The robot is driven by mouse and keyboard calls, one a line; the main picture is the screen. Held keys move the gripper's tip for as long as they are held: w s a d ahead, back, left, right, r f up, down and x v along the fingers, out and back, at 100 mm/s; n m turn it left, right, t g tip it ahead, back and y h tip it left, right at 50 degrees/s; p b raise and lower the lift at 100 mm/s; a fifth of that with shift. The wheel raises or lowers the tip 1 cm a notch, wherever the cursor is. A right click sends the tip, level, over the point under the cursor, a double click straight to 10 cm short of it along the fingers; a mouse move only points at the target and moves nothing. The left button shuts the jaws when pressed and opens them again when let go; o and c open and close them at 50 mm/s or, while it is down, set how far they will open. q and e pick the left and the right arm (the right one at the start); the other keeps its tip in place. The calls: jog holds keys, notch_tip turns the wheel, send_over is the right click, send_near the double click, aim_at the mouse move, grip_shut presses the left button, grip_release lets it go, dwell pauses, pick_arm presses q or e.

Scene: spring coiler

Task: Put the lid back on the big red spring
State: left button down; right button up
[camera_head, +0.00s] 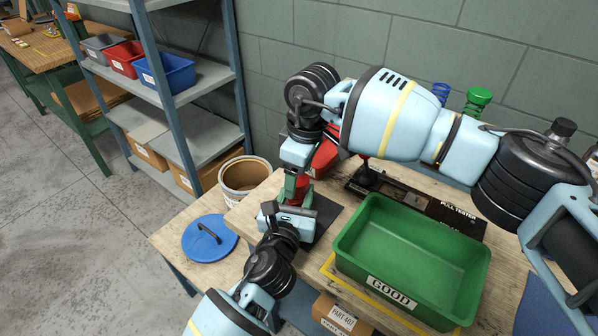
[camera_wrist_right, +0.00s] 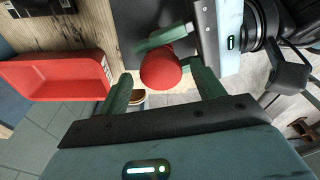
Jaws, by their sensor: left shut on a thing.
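A red upright piece (camera_head: 302,187) stands at the left end of the wooden table. Its smooth, rounded red end (camera_wrist_right: 160,70) faces the right wrist camera; I cannot tell whether this is the spring or a cap on it. My left gripper (camera_head: 290,201) is shut on it from the front; a green left finger touches its side in the wrist view. A blue lid with a dark handle (camera_head: 209,239) lies at the table's left front.
A green GOOD bin (camera_head: 400,260) fills the middle front. A red bin (camera_wrist_right: 55,77), the black pull tester (camera_head: 440,215) and blue and green springs (camera_head: 478,101) are behind.

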jog(key=shift+a+r, duration=0.1)
jog(key=shift+r, duration=2.1)
jog(key=shift+c, duration=0.4)
